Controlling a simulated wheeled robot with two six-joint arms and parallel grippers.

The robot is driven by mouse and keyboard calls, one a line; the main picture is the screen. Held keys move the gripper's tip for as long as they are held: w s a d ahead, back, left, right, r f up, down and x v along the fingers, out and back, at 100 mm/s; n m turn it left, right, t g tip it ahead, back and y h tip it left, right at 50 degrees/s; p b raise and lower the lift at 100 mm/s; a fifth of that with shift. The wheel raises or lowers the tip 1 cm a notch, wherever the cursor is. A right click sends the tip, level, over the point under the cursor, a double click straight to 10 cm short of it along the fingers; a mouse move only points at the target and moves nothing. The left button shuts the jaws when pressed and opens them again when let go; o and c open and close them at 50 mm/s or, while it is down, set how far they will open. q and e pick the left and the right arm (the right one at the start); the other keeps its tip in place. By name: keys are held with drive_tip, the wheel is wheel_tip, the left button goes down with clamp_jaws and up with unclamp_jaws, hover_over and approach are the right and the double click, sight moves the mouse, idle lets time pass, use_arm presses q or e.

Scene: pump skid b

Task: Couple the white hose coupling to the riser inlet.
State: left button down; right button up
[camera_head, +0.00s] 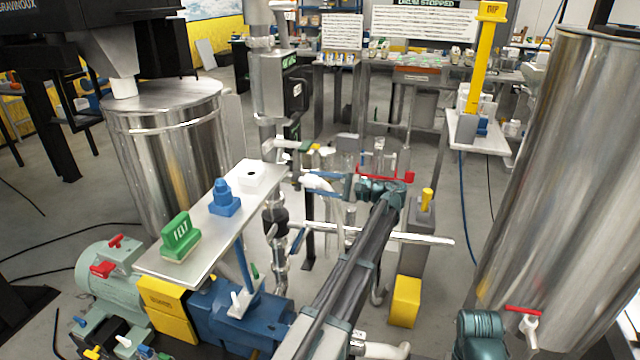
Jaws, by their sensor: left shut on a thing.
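The white hose coupling (318,183) shows near the middle of the view, with a pale hose hanging below it. My left arm reaches up from the bottom centre, and my left gripper (345,186) is shut on the coupling, holding it above the floor. A vertical metal pipe (277,215) stands just left of the coupling. I cannot tell for sure which opening is the riser inlet, and I cannot see the coupling seated on any pipe. My right gripper cannot be made out.
A metal shelf (212,228) at the left carries a green TEST block (180,237) and a blue fitting (224,198). A blue pump (235,315) sits below. Steel tanks (178,160) stand at left and right (560,180). A red-handled valve (523,312) shows bottom right.

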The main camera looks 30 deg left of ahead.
use_arm(q)
drive_tip(key=shift+x, duration=0.95)
drive_tip(key=shift+c, duration=1.1)
unclamp_jaws()
drive_tip(key=v, duration=1.4)
drive_tip(key=shift+a, duration=0.1)
drive_tip(key=s+d+f+t+h+p, duration=0.1)
drive_tip(key=s+d+t+h+p, duration=0.1)
drive_tip(key=s+d+h+p, duration=0.6)
drive_tip(key=s+d+t+h+p, duration=0.1)
drive_tip(key=s+d+h+p, duration=0.7)
drive_tip(key=s+d, duration=1)
drive_tip(key=s+p, duration=0.3)
drive_tip(key=p, duration=0.1)
drive_tip(key=shift+s+d+f+t, duration=0.4)
